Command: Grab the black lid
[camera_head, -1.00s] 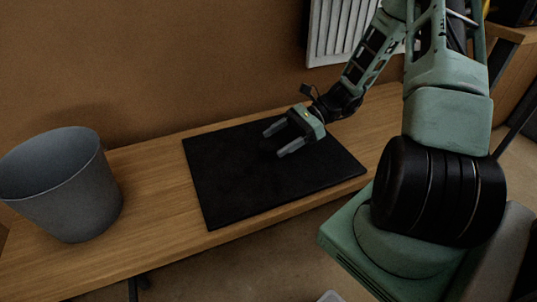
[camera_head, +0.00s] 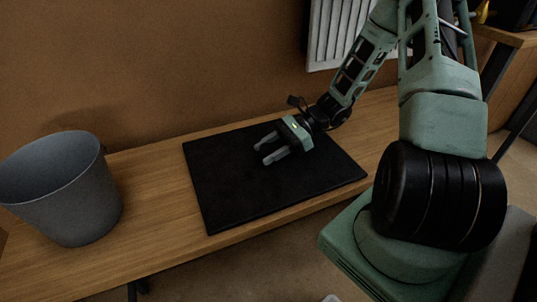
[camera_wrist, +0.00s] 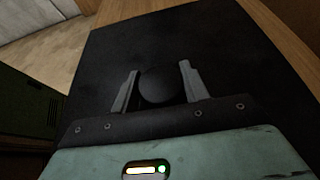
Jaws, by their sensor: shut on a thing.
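The black lid (camera_wrist: 158,86) shows in the wrist view as a dark round shape between my two grey fingers. My gripper (camera_wrist: 158,69) is shut on it, one finger on each side. In the head view my gripper (camera_head: 263,153) is low over the black mat (camera_head: 225,195), fingers towards the left. There the lid cannot be told apart from the dark mat. Whether the lid touches the mat or is just clear of it cannot be told.
A grey bin (camera_head: 75,205) stands at the left on the wooden bench (camera_head: 150,195). A brown wall (camera_head: 180,65) runs behind, with a white radiator (camera_head: 335,35) at the top. Bare bench lies between bin and mat.

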